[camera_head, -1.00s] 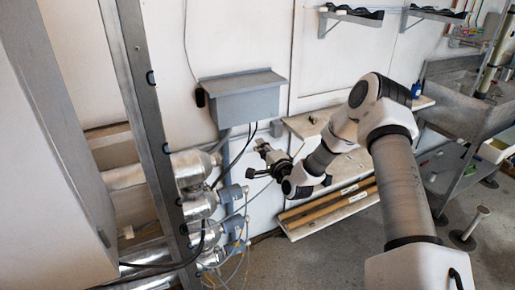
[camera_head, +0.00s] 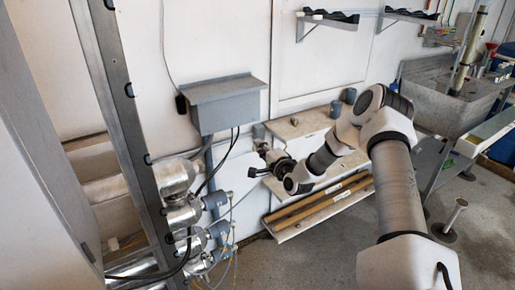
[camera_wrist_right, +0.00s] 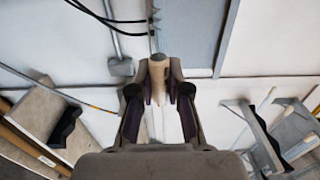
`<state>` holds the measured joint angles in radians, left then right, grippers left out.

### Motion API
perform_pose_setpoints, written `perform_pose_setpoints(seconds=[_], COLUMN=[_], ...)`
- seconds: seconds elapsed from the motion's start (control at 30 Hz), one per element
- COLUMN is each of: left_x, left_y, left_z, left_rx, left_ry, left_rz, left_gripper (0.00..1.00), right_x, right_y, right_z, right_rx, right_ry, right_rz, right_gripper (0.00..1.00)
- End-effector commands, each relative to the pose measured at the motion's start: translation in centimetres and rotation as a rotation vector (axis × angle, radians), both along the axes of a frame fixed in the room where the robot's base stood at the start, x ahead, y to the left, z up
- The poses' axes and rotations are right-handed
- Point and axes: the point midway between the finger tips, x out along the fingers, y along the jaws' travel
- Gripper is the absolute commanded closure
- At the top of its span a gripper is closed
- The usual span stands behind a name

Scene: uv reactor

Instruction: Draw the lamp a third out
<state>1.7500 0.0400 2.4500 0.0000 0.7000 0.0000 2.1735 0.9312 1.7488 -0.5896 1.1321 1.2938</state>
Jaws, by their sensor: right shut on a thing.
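My right gripper (camera_head: 262,162) is in front of the wall, to the right of the reactor stack and apart from it in the picture. In the right wrist view its fingers (camera_wrist_right: 159,88) are shut on a tan cylindrical end piece with a grey tip (camera_wrist_right: 158,67), which looks like the end of the lamp. How much of the lamp is inside a reactor cannot be seen. The reactors are shiny silver cylinders (camera_head: 173,177) stacked at the left, with grey end caps (camera_head: 217,201) and cables. My left gripper is not in view.
A grey wall box (camera_head: 228,106) hangs above the reactors, with black cables (camera_head: 228,155) running down. A metal frame post (camera_head: 124,120) stands at the left. A low shelf with wooden bars (camera_head: 318,205) is behind my right arm. A sink (camera_head: 445,105) is at the right.

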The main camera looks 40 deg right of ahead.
Motion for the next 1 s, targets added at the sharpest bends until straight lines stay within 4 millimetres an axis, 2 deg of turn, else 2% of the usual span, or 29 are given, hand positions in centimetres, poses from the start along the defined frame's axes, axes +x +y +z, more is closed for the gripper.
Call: perform_pose_setpoints(seconds=[0.17,0.63,1.0], left_x=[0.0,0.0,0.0], left_y=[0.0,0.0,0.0], left_z=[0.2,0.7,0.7], left_rx=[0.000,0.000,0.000], left_ry=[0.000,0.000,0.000], left_rz=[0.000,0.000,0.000], left_gripper=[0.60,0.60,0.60], right_x=[-0.2,-1.3,-1.4], right_y=[-0.7,-5.5,-6.0], right_z=[0.1,0.1,0.1], right_rx=[0.001,0.000,0.000], right_ry=[-0.001,-0.001,-0.001], right_rz=[-0.002,-0.002,-0.001], right_gripper=[1.00,1.00,1.00])
